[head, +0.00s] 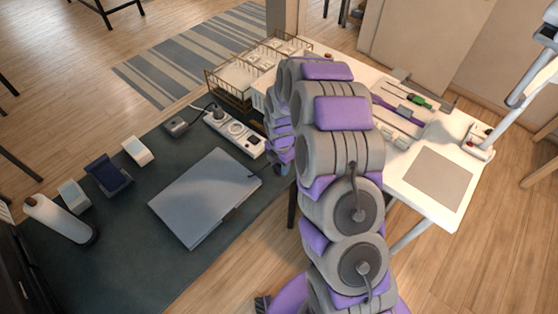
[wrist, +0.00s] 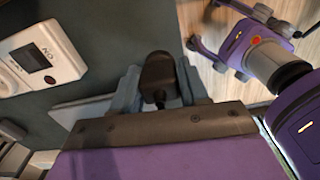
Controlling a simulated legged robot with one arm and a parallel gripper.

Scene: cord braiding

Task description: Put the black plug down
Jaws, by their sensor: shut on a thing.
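The black plug (wrist: 158,75) shows in the wrist view between the two fingers of my gripper (wrist: 160,88). My gripper is shut on it and points down past the dark table mat. In the head view my arm hides the plug and most of my gripper. The white power strip (head: 234,131) lies on the dark mat, just left of my arm. It also shows in the wrist view (wrist: 40,57), left of the plug and apart from it, with a small display. I cannot tell how high the plug is above the surface.
A closed grey laptop (head: 204,196) lies on the dark mat (head: 150,254). A wire rack (head: 235,92) and a white table (head: 405,178) are beyond.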

